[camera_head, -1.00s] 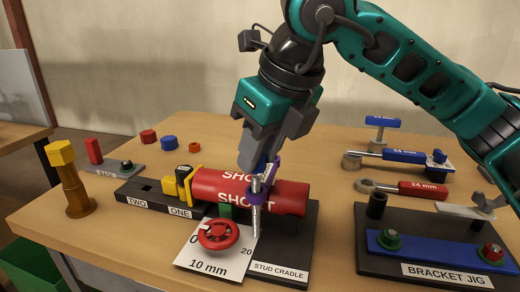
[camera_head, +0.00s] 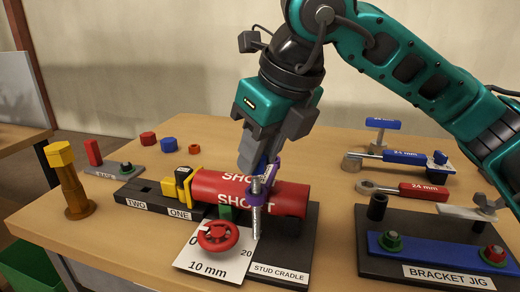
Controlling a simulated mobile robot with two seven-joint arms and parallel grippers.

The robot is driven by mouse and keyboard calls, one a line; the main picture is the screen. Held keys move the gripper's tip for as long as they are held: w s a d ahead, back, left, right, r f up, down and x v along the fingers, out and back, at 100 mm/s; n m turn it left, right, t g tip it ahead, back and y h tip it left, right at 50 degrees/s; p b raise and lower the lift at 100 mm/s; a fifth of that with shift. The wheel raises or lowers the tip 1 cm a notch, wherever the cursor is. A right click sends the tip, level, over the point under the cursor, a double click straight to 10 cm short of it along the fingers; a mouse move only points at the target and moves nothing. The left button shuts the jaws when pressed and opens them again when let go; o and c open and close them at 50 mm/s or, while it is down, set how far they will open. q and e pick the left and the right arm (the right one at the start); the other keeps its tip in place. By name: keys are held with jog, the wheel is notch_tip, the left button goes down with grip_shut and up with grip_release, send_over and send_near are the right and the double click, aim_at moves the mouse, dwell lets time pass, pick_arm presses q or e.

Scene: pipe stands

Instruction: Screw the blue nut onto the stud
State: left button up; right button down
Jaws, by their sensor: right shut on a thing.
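A threaded silver stud (camera_head: 256,220) stands in front of the red pipe (camera_head: 218,186) on the stud cradle (camera_head: 285,250). A purple part (camera_head: 271,176) wraps by the pipe near the stud's top. My right gripper (camera_head: 256,160) points down above the stud. It is shut on a small blue-purple part at the stud's upper end; the fingers hide most of it, so I cannot tell if it is a nut or how it sits on the thread. A blue hexagonal piece (camera_head: 169,145) lies loose at the back left of the table. My left gripper is not in view.
The bracket jig (camera_head: 375,265) and wrenches (camera_head: 405,189) are at the right. A brass post (camera_head: 76,190) stands at the left. Bare table (camera_head: 225,130) lies behind the pipe.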

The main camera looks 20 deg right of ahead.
aim_at(263, 165)
jog(key=shift+f+b, duration=1.65)
jog(key=shift+f, duration=0.1)
